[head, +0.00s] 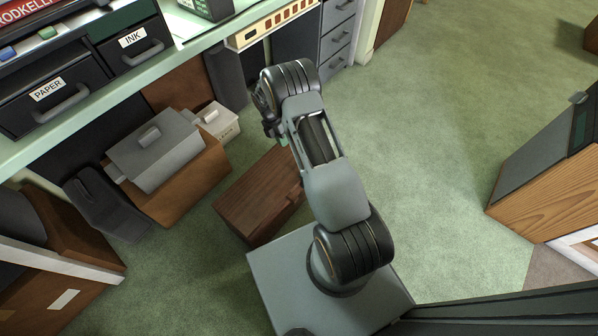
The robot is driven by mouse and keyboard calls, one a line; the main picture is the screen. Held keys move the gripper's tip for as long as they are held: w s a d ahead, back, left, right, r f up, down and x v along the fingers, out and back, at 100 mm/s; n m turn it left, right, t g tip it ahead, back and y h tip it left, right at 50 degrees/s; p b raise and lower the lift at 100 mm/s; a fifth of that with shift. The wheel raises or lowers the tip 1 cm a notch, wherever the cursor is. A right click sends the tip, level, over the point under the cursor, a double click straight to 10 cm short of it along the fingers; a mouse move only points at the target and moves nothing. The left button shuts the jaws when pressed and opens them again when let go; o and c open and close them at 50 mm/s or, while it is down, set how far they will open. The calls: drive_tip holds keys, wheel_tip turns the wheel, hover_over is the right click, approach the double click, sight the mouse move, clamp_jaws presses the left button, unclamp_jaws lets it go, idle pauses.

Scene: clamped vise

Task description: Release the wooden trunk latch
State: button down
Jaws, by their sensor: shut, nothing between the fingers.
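The wooden trunk (250,199) is a reddish-brown box on the green carpet, left of my arm's base. Its lid looks closed. My arm crosses in front of its right side and partly covers it. A small piece shows at the trunk's right edge near my arm, but I cannot tell whether it is the latch. My gripper (274,130) is at the far end of the arm, beyond and above the trunk, and apart from it. It is small and dark here, partly hidden by the wrist, and is shut with nothing seen in it.
A desk (130,88) with drawers labelled PAPER and INK runs along the upper left. A grey box on a brown case (190,190) stands left of the trunk, with a dark grey object (105,207) beside it. A wood-sided cabinet (545,195) is at right. Open carpet lies between.

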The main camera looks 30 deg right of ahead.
drive_tip(key=shift+f, duration=0.55)
drive_tip(key=b+x, duration=0.3)
drive_tip(key=x, duration=0.7)
drive_tip(key=shift+s, duration=0.1)
drive_tip(key=shift+s+d+f, duration=0.1)
drive_tip(key=shift+s+d, duration=0.15)
drive_tip(key=shift+s, duration=0.05)
drive_tip(key=shift+s+d+b, duration=0.3)
drive_tip(key=shift+s, duration=0.45)
drive_tip(key=shift+s+d+b, duration=0.25)
drive_tip(key=shift+s+d, duration=0.1)
drive_tip(key=shift+s, duration=0.45)
